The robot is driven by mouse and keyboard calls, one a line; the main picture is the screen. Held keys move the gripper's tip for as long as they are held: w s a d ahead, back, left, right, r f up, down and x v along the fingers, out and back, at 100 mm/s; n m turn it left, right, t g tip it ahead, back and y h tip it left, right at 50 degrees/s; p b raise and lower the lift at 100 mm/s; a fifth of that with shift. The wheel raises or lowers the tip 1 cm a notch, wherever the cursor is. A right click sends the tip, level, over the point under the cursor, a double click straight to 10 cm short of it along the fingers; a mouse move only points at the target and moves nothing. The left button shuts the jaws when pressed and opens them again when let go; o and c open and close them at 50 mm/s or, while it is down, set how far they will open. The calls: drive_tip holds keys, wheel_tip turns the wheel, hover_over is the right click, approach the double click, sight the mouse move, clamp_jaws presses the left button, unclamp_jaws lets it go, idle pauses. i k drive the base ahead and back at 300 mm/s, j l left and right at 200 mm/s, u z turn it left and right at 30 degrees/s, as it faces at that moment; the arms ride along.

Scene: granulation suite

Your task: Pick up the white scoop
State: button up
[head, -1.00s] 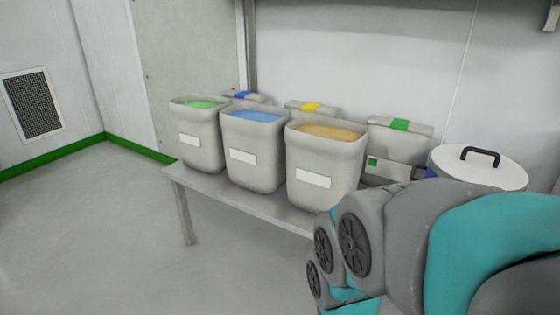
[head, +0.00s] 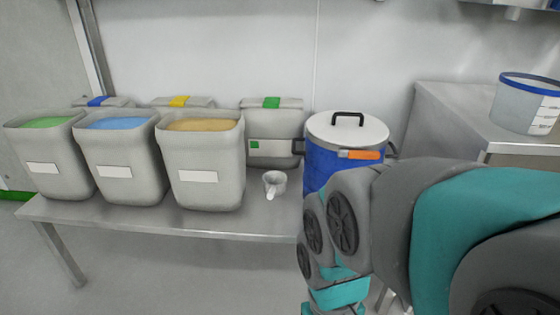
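The white scoop (head: 275,183) lies on the steel table (head: 150,224), a small cup shape with a short handle pointing toward the front edge. It sits to the right of the bin with tan powder and left of the blue drum. My arm fills the lower right of the head view. The end of my arm runs off the bottom of the picture, so my gripper is not visible.
Open bins with green (head: 50,165), blue (head: 120,165) and tan (head: 200,170) contents stand left of the scoop. Lidded containers stand behind them. A blue drum (head: 325,160) with a white lid stands right. A clear bucket (head: 525,108) sits on a steel cabinet (head: 450,110).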

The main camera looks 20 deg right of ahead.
sight(275, 183)
drive_tip(key=z, duration=1.75)
drive_tip(key=u, duration=1.6)
drive_tip(key=l+u, duration=0.4)
drive_tip(key=k+l+u, duration=0.1)
drive_tip(key=l+u, duration=0.3)
drive_tip(key=k+l+u, duration=0.1)
drive_tip(key=l+u, duration=0.35)
drive_tip(key=j, duration=0.1)
